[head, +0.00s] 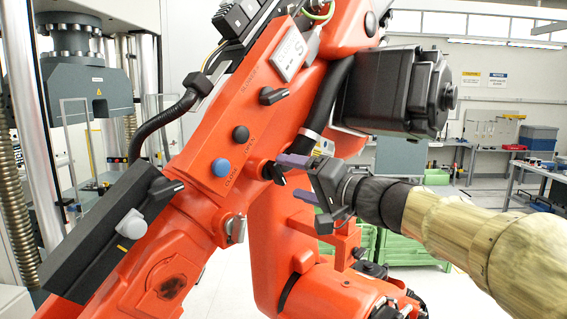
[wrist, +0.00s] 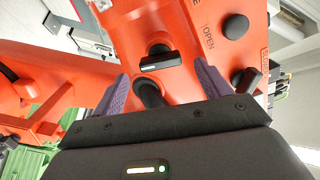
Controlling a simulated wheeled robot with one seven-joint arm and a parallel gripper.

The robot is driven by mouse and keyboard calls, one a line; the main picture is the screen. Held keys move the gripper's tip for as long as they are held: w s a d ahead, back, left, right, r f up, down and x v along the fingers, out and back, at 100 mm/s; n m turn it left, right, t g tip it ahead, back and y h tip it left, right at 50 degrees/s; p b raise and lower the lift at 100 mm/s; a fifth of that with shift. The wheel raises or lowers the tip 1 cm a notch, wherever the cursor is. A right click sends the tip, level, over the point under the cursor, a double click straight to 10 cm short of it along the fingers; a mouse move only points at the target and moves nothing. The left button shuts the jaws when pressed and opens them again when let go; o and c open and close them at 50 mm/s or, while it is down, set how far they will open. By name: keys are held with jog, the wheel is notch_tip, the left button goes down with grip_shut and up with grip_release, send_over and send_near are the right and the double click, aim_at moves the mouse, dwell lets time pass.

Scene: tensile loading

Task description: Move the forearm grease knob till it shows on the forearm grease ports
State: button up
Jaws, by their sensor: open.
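A black rotary knob with a white mark (wrist: 160,64) sits on the orange arm between my fingertips in the wrist view. In the head view a black knob (head: 271,172) shows just left of my fingers. I cannot read a label that names it as the forearm grease knob, nor the words of its ports. My gripper (head: 292,179) has two purple fingers spread apart. In the wrist view my gripper (wrist: 160,72) is open, one finger on each side of the knob. I cannot tell whether either finger touches it.
A blue button (head: 221,167) and a black button (head: 240,132) are nearby on the orange arm (head: 200,135). Another black knob (head: 273,95) is higher up. A dark box with a lever (head: 110,220) is at left. An orange bracket (head: 330,240) lies below my gripper.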

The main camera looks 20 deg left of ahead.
aim_at(281, 175)
jog(key=p+x, duration=0.1)
jog(key=x, duration=0.1)
jog(key=shift+w+a+r, duration=0.15)
jog(key=shift+w+a, duration=0.05)
jog(key=shift+a, duration=0.1)
jog(key=shift+w+a, duration=0.25)
jog(key=shift+a, duration=0.25)
jog(key=c, duration=1)
